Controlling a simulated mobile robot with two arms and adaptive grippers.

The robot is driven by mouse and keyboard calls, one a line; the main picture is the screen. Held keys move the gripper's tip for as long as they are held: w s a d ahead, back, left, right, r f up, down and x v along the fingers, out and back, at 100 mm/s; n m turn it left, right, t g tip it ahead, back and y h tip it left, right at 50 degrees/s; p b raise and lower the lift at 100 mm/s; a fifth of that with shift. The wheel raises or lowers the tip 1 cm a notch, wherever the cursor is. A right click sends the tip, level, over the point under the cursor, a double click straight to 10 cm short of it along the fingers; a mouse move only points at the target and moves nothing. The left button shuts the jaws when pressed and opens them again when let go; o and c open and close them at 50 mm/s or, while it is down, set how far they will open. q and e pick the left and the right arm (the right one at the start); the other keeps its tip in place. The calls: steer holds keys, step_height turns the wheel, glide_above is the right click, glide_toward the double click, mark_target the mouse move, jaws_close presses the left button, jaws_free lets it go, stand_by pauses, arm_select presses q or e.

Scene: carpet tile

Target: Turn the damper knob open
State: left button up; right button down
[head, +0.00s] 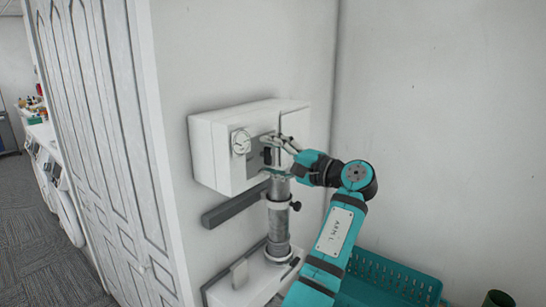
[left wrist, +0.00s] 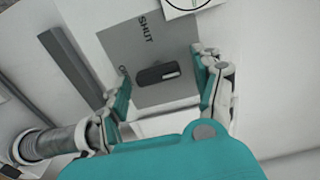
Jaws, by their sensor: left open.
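The damper knob (left wrist: 150,77) is a dark bar on a grey plate (left wrist: 125,45) marked SHUT, with a partly hidden word starting with O beside it. A pale mark shows at the knob's right end in the left wrist view. In the head view the knob (head: 267,155) sits on the front of a white wall box (head: 212,150), partly behind my fingers. My left gripper (left wrist: 163,70) is open, with a finger on each side of the knob and gaps visible between. It also shows in the head view (head: 275,157). My right gripper is not in view.
A round white dial (head: 241,142) is beside the knob. A metal pipe (head: 278,222) with a dark side screw stands below the box, next to a dark grey bar (head: 232,207). A teal basket (head: 400,275) is at lower right. A white panelled door (head: 95,120) stands left.

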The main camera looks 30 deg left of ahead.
arm_select(q)
steer(key=d, duration=1.2)
steer(key=shift+s, duration=0.45)
